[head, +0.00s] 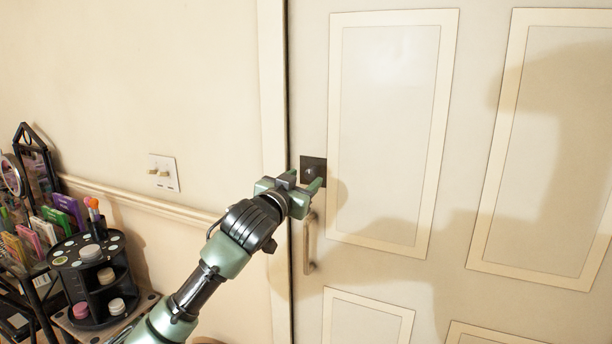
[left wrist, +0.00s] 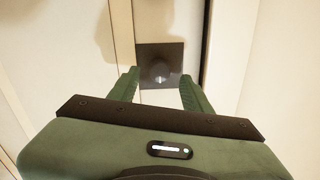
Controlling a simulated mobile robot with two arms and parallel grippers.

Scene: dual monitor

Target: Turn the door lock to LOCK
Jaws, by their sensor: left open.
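The door lock (head: 313,169) is a dark square plate with a small knob in its middle, on the left edge of the white door (head: 385,140). LOCK markings are not readable. My right gripper is not in view.
A vertical door handle (head: 309,242) is below the lock, close to my gripper. A light switch plate (head: 163,172) is on the wall at left. A black organizer (head: 92,275) and a rack of colored items (head: 35,235) stand at lower left.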

